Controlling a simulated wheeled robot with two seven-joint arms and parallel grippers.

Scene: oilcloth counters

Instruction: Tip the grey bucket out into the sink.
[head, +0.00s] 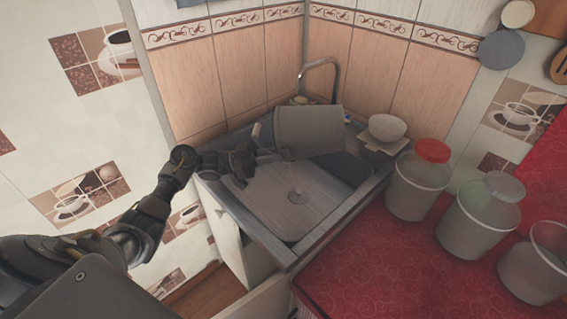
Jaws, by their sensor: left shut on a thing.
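The grey bucket (308,131) is in the head view, held above the back of the metal sink (297,203). It is tilted onto its side, and I cannot see into its mouth. My left gripper (258,158) is at the bucket's left side, shut on it; the fingers are small and dark here. The sink basin below shows a drain near its middle and looks empty where visible. The bucket hides part of the sink's back. My right gripper is not in view.
A curved faucet (325,66) rises behind the bucket. A white bowl (387,127) stands at the sink's right back corner. A red-lidded jar (418,180), a grey-lidded jar (480,213) and another jar (536,262) stand on the red counter (372,268). Tiled walls close off the back.

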